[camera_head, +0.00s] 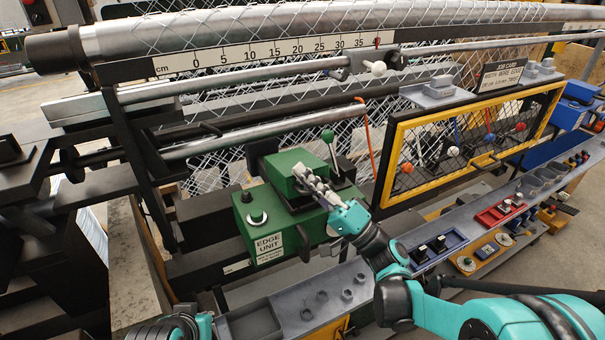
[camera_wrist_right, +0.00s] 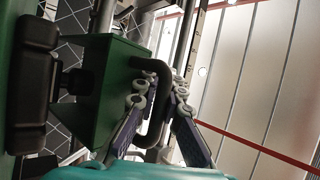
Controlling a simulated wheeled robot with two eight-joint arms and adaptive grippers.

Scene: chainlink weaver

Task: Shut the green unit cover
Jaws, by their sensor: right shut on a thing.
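The green edge unit (camera_head: 262,225) stands at the middle, with a label on its front. Its green cover (camera_head: 287,168) sits above the unit's top, over dark plates; I cannot tell how far it is from fully shut. My right gripper (camera_head: 305,180) is at the cover's near right side. In the right wrist view the gripper (camera_wrist_right: 155,100) is shut on the cover's black bar handle (camera_wrist_right: 160,122), beside the green cover wall (camera_wrist_right: 112,85). The fingers hide part of the handle in the head view. My left gripper is out of view; only part of the left arm shows.
A lever with a green knob (camera_head: 327,136) rises just behind the cover. A yellow-framed mesh panel (camera_head: 388,165) stands to the right. A grey rail (camera_head: 345,290) with small trays runs along the front. A ruler bar (camera_head: 270,52) and chain-link mesh lie behind.

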